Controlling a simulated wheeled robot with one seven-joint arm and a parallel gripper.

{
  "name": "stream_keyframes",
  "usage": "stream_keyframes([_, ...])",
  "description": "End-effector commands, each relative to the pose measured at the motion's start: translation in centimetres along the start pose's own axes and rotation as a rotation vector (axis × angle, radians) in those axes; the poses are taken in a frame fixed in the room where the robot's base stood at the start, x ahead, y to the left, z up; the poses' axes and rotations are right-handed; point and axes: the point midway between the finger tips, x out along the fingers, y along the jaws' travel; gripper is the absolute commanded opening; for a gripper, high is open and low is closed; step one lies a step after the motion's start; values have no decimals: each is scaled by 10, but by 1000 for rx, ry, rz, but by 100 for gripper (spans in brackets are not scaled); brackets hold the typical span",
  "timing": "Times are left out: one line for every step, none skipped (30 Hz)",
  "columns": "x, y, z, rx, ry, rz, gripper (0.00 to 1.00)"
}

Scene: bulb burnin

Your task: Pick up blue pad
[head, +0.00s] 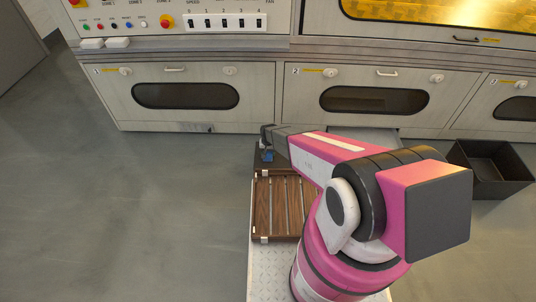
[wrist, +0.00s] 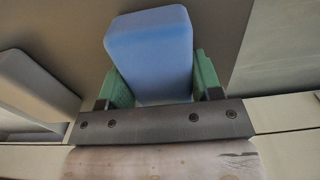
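The blue pad (wrist: 150,50) is a rounded block. In the wrist view it sits between the two green fingers of my gripper (wrist: 160,78), which lie close against its left and right sides. My gripper looks shut on it. In the head view the blue pad (head: 267,156) is a small blue patch just below my gripper (head: 268,141), over the dark tray (head: 260,171). My gripper and arm hide part of the tray there. I cannot tell whether the pad still touches the tray.
A slatted wooden rack (head: 263,205) lies below the dark tray on a metal-topped surface (head: 262,272). The cabinet with numbered doors (head: 185,95) and a control panel stands close behind. A dark open bin (head: 490,185) stands at right. The floor at left is clear.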

Motion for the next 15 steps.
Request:
stream_keyframes([0,0,0,0,0,0,36])
stream_keyframes([0,0,0,0,0,0,36])
stream_keyframes([0,0,0,0,0,0,36])
stream_keyframes([0,0,0,0,0,0,36])
stream_keyframes([0,0,0,0,0,0,36])
stream_keyframes([0,0,0,0,0,0,36])
stream_keyframes([0,0,0,0,0,0,36])
stream_keyframes([-1,0,0,0,0,0,36])
stream_keyframes([-2,0,0,0,0,0,36])
stream_keyframes([-2,0,0,0,0,0,36])
stream_keyframes([-4,0,0,0,0,0,36])
stream_keyframes([-6,0,0,0,1,0,36])
stream_keyframes([-8,0,0,0,1,0,36])
stream_keyframes([-11,0,0,0,1,0,36])
stream_keyframes([-15,0,0,0,1,0,36])
